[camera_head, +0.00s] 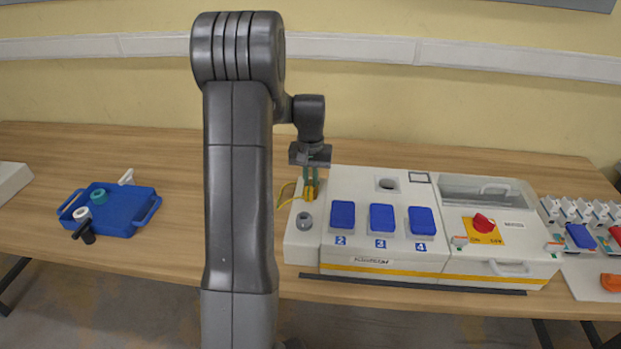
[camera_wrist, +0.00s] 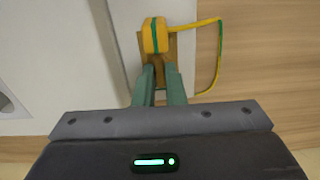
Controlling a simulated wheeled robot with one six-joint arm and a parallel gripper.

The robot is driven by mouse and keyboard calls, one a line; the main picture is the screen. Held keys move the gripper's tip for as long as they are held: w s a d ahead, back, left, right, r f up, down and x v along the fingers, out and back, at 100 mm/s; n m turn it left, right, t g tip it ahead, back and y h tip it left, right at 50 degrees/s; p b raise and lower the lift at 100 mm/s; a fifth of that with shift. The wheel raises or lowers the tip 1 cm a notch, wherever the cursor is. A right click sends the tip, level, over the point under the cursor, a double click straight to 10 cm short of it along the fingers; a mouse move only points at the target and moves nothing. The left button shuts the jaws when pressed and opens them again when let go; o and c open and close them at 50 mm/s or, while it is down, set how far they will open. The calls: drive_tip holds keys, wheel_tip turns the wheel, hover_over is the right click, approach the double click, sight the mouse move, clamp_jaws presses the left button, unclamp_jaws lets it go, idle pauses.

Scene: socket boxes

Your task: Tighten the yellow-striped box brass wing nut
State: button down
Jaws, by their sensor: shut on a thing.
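The yellow-striped box (camera_head: 345,265) is a pale box on the table, with a yellow stripe along its front. My gripper (camera_head: 311,184) points down at its far left corner. In the wrist view my green fingers (camera_wrist: 159,76) are closed around the brass wing nut (camera_wrist: 172,52), which is mostly hidden between and beyond the tips. A yellow block with a green band (camera_wrist: 154,37) sits right at the fingertips, and a yellow-green wire (camera_wrist: 219,50) loops from it to the right. Whether the nut is seated tight cannot be told.
The box top carries a grey round knob (camera_head: 304,221), blue covers (camera_head: 382,218) and a red switch (camera_head: 483,222). A blue tray (camera_head: 140,212) with small parts stands at left. A panel of switches (camera_head: 590,283) lies at right. Bare table lies between tray and box, partly behind my arm.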

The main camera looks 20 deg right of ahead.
sight(310, 182)
drive_tip(key=c, duration=1.8)
unclamp_jaws()
drive_tip(key=shift+r, duration=0.1)
wheel_tip(310, 182, up, 14)
drive_tip(key=shift+f+b, duration=0.15)
drive_tip(key=shift+b, duration=0.25)
wheel_tip(310, 182, down, 14)
drive_tip(key=shift+p, duration=0.4)
